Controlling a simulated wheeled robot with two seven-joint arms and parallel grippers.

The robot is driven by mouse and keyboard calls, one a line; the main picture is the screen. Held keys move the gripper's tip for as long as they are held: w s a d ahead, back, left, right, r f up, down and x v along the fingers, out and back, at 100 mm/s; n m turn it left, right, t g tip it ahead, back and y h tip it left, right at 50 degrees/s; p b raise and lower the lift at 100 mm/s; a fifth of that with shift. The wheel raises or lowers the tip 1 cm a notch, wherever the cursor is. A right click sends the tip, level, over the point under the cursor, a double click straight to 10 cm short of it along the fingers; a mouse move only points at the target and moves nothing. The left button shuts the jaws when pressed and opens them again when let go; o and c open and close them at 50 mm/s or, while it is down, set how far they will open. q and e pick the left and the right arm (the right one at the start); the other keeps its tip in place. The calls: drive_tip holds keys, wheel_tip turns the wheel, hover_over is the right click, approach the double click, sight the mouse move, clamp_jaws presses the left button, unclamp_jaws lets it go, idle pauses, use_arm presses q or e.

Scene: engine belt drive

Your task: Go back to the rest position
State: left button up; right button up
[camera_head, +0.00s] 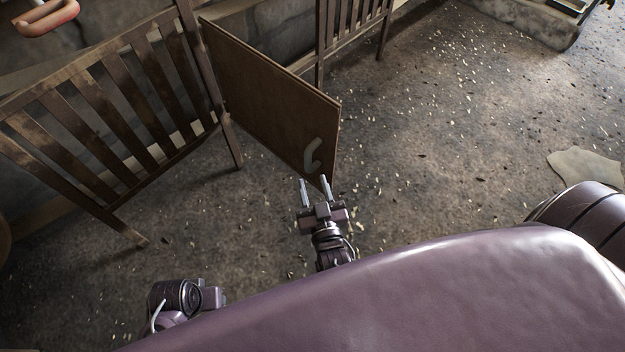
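My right gripper (313,181) is near the middle of the view. Its two pale fingers stand apart with nothing seen between them, pointing up the picture at the lower corner of a brown wooden panel (270,95). A curved grey handle (312,155) on the panel shows just beyond the fingertips, with a small gap in the picture. Part of my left arm's end (185,298) shows at the lower left. Its fingers cannot be made out, and my own purple body covers much of the lower view.
A slatted wooden fence (120,110) stands at the left, joined to the panel by a post. Another slatted section (350,32) stands behind it. An orange-red tubular thing (45,17) is at the top left. The debris-strewn floor (450,140) is open at the right, with a flat pale piece (588,166).

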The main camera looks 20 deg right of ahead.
idle(0.3)
wheel_tip(320, 180, down, 8)
drive_tip(key=s+a+n+g+y, duration=0.1)
drive_tip(key=s+n+g+y, duration=0.15)
drive_tip(key=g, duration=0.55)
use_arm(q)
drive_tip(key=s+a+f+p, duration=0.3)
drive_tip(key=s+f+p, duration=0.2)
drive_tip(key=s+p, duration=0.3)
drive_tip(key=s+a+f+p, duration=0.3)
drive_tip(key=s+f+p, duration=0.3)
drive_tip(key=s+p, duration=0.3)
drive_tip(key=shift+s+n+y, duration=0.3)
drive_tip(key=shift+s, duration=0.3)
use_arm(e)
drive_tip(key=s+d+f+g, duration=0.2)
drive_tip(key=s+f+g, duration=0.1)
drive_tip(key=s, duration=0.6)
drive_tip(key=s+d+f+n+g, duration=0.1)
drive_tip(key=s+d+f+g, duration=0.2)
drive_tip(key=s, duration=0.7)
drive_tip(key=s+d+f+g, duration=0.2)
drive_tip(key=s+f, duration=0.4)
drive_tip(key=s, duration=0.4)
drive_tip(key=shift+s+d+n+g, duration=0.2)
drive_tip(key=shift+d+n+g, duration=0.2)
drive_tip(key=shift+d, duration=0.25)
